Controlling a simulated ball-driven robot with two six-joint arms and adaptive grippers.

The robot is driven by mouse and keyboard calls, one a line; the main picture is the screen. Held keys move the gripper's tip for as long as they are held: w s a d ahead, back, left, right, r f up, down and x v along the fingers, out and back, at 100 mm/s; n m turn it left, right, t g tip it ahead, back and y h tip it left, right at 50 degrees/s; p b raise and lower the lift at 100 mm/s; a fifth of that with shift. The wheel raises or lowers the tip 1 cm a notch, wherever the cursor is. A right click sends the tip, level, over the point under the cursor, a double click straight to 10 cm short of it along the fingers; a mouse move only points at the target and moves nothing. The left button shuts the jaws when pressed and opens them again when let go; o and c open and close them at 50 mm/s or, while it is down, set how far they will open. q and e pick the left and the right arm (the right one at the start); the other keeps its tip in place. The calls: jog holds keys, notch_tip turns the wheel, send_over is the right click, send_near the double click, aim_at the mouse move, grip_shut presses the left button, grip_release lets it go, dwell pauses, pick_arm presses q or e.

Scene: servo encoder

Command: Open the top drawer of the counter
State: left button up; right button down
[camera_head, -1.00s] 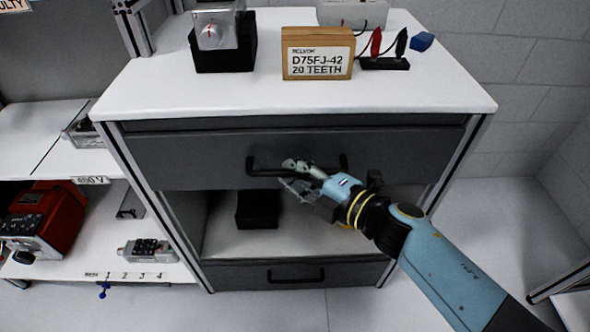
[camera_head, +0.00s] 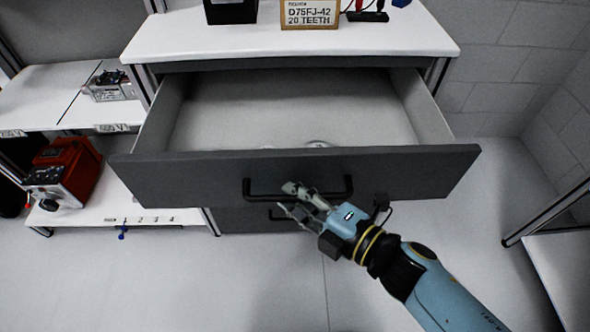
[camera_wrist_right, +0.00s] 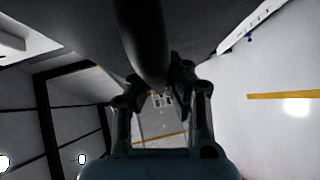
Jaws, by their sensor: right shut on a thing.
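The top drawer (camera_head: 400,176) of the counter (camera_head: 300,42) is pulled far out in the head view, with its pale inside showing. Its black bar handle (camera_head: 330,194) is on the dark grey front. My right gripper (camera_head: 297,198) is shut on the handle, near its middle. In the right wrist view the dark handle (camera_wrist_right: 143,40) runs between the fingers of my right gripper (camera_wrist_right: 152,82). Part of a small light object (camera_head: 318,144) shows in the drawer behind the front panel; most of it is hidden. My left gripper is out of view.
A wooden box labelled D75FJ-42 (camera_head: 309,14) and a black block (camera_head: 231,12) stand on the counter top. Shelves with a red device (camera_head: 66,172) are at left. The floor in front is clear.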

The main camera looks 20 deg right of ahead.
jog(key=s, duration=0.1)
jog(key=s+a, duration=0.1)
jog(key=s, duration=0.2)
jog(key=shift+a+r, duration=0.15)
jog(key=shift+r, duration=0.1)
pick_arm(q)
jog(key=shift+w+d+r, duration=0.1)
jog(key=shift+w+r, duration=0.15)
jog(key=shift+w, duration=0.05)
pick_arm(e)
jog(key=c, duration=1.3)
grip_release()
jog(key=shift+f, duration=0.1)
jog(key=shift+c, duration=0.2)
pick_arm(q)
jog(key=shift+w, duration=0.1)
pick_arm(e)
jog(key=v, duration=1.2)
